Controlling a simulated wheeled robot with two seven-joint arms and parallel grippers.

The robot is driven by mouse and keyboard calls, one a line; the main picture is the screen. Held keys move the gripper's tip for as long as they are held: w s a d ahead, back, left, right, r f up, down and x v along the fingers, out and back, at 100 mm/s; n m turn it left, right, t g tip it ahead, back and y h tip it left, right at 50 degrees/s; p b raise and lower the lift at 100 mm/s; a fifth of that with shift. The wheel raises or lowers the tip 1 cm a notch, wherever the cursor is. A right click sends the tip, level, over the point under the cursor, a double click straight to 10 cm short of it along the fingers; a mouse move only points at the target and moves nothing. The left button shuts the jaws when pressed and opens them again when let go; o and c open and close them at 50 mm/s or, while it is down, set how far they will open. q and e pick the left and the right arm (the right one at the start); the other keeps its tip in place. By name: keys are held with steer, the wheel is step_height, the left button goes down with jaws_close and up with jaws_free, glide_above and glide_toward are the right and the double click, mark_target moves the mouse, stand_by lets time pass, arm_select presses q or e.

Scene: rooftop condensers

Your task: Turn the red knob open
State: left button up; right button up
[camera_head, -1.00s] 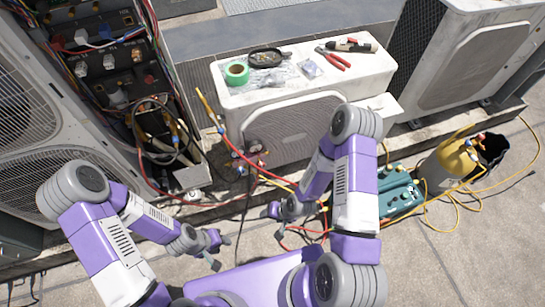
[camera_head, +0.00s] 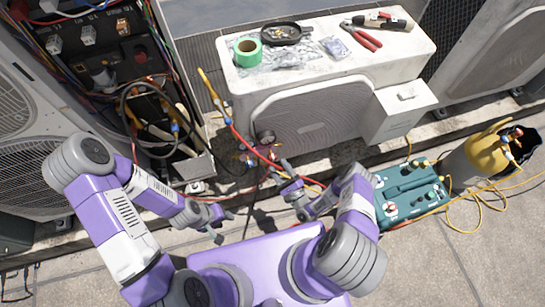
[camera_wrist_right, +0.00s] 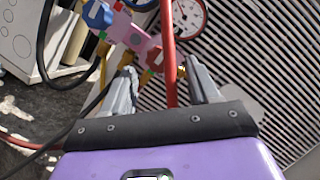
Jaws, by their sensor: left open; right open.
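The gauge manifold (camera_wrist_right: 135,38) has a pinkish body, a blue knob (camera_wrist_right: 97,14) at its left and a red-rimmed dial (camera_wrist_right: 188,17). In the head view the manifold hangs by the white unit's lower left corner, small and partly hidden. My right gripper (camera_head: 281,177) is open just in front of it; in the wrist view its fingers (camera_wrist_right: 160,68) stand either side of the red hose (camera_wrist_right: 168,60). My left gripper (camera_head: 223,226) is open and empty, lower left.
A white condenser (camera_head: 245,92) carries green tape (camera_head: 248,51), a black dish (camera_head: 281,33) and red-handled pliers (camera_head: 362,36). An open electrical box (camera_head: 105,75) stands left. A teal pump (camera_head: 412,190) and yellow cylinder (camera_head: 480,152) stand right. Hoses cross the area near my right gripper.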

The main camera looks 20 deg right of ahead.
mark_target(274, 160)
steer(key=shift+x, duration=2.55)
steer(key=c, duration=1)
